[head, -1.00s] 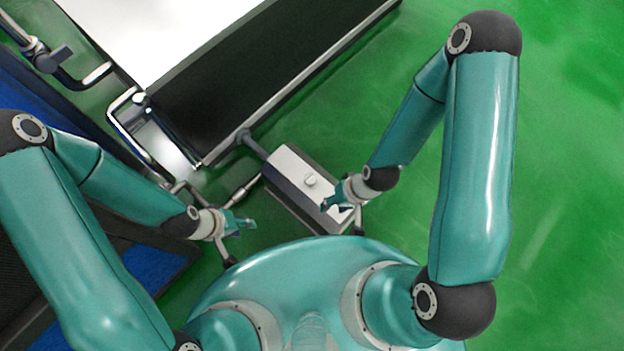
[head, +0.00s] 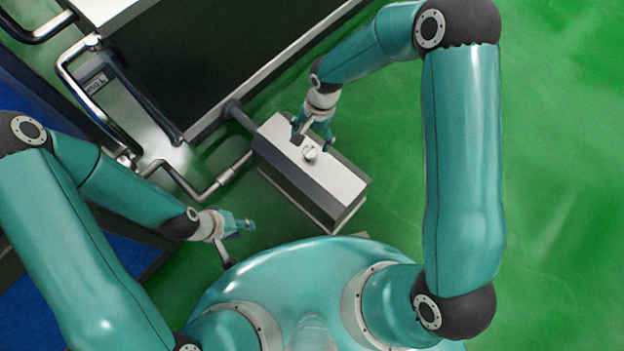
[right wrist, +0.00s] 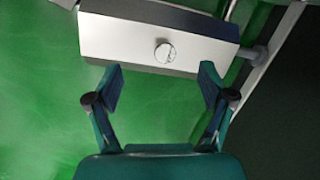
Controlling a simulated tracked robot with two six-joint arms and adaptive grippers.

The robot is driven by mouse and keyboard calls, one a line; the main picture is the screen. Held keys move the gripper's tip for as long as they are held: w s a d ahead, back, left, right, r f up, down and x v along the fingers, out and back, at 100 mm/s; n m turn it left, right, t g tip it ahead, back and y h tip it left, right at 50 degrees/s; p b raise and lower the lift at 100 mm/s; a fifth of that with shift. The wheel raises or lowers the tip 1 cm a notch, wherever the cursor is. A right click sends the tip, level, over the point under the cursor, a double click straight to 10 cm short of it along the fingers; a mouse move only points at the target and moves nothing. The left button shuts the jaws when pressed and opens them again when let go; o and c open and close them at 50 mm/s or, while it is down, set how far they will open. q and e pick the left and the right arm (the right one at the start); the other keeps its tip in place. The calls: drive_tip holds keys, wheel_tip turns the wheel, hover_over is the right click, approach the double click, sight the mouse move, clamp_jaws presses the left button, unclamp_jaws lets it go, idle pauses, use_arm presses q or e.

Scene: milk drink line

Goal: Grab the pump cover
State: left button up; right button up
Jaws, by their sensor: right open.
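The pump cover (head: 335,177) is a box with a pale metal top, dark slanted sides and a small round knob (head: 310,153) on top. It also fills the top of the right wrist view (right wrist: 120,37), with the knob (right wrist: 164,52) near the middle. My right gripper (head: 314,140) is open and empty at the cover's far side, its fingers either side of the knob's line. In the right wrist view its fingertips (right wrist: 160,72) sit just short of the knob. My left gripper (head: 240,238) is away from the cover, over the floor to its left; its jaw state is unclear.
A dark conveyor belt (head: 220,50) with a metal edge lies behind the cover. A pipe (head: 228,176) joins the cover's left side. A metal panel (head: 125,105) and bent rails stand at left. Green floor (head: 560,200) is free to the right.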

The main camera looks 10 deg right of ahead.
drive_tip(key=w+f+m+h+b, duration=0.2)
drive_tip(key=w+m+b, duration=0.1)
drive_tip(key=w+b, duration=0.2)
drive_tip(key=b, duration=0.3)
hover_over(310, 151)
wheel_tip(310, 151, down, 12)
drive_tip(key=shift+s+r, duration=0.15)
drive_tip(key=shift+r, duration=0.05)
wheel_tip(310, 151, down, 5)
drive_tip(key=shift+f+b, duration=0.1)
drive_tip(key=shift+b, duration=1)
use_arm(q)
wheel_tip(310, 151, down, 13)
drive_tip(key=shift+r, duration=0.2)
use_arm(e)
clamp_jaws()
